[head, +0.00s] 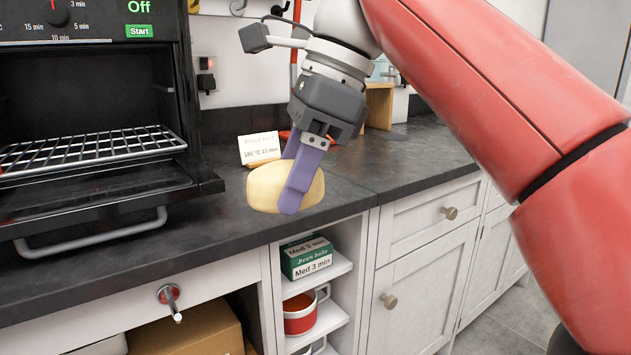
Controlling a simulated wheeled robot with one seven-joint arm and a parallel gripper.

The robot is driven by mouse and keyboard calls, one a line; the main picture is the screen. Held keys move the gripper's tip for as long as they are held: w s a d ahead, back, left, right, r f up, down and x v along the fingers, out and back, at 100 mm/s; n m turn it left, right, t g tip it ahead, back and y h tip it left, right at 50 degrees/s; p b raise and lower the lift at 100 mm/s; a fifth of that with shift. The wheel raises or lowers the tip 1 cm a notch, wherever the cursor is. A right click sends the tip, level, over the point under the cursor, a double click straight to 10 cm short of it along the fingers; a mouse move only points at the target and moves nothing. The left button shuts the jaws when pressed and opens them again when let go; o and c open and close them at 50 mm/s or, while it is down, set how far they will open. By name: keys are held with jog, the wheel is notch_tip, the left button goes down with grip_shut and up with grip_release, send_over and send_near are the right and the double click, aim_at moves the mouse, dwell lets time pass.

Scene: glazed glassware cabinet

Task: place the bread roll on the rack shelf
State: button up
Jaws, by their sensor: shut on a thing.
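A pale, rounded bread roll (262,188) is in the middle of the head view, above the dark counter near its front edge. My gripper (298,195) points down with its purple fingers around the roll and is shut on it. The near finger covers part of the roll's right side. I cannot tell whether the roll touches the counter. The wire rack shelf (90,150) is inside the open oven (85,110) at the left, and no food shows on it. The roll is to the right of the rack and apart from it.
The oven door (100,200) is folded down, with its handle (95,235) at the front. A small card (259,148) reading 180 °C stands behind the roll. Green boxes (307,257) and a red pot (302,312) sit on shelves below. The counter (400,165) at right is mostly clear.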

jog(key=shift+w+d+f, duration=0.1)
jog(key=shift+w+f, duration=0.05)
jog(key=shift+f, duration=0.35)
jog(key=shift+w+d+f, duration=0.1)
jog(key=shift+w+f, duration=0.05)
jog(key=shift+f, duration=0.35)
jog(key=w+d+f+n+g, duration=0.1)
jog(key=w+d+f+n, duration=0.1)
jog(key=f, duration=0.7)
jog(key=w+d+f+n+g+h, duration=0.1)
jog(key=w+d+f+n, duration=0.1)
jog(key=f, duration=0.8)
jog(key=w+d+f+n, duration=0.2)
jog(key=d+f+n, duration=0.2)
jog(key=f, duration=0.5)
jog(key=shift+w+d+f+g+h, duration=0.2)
jog(key=shift+w+f+g+h, duration=0.1)
jog(key=shift+f+g+h, duration=0.1)
jog(key=w+d+f+n+h, duration=0.1)
jog(key=w+d+f+n, duration=0.1)
jog(key=f, duration=0.7)
jog(key=w+d+f+n+h, duration=0.1)
jog(key=w+d+f+n, duration=0.2)
jog(key=f, duration=0.7)
jog(key=w+d+f+n+g, duration=0.1)
jog(key=w+d+f+n, duration=0.1)
jog(key=f, duration=0.8)
jog(key=shift+w+d+n+h, duration=0.15)
jog(key=shift+d+n+h, duration=0.3)
jog(key=shift+d, duration=0.55)
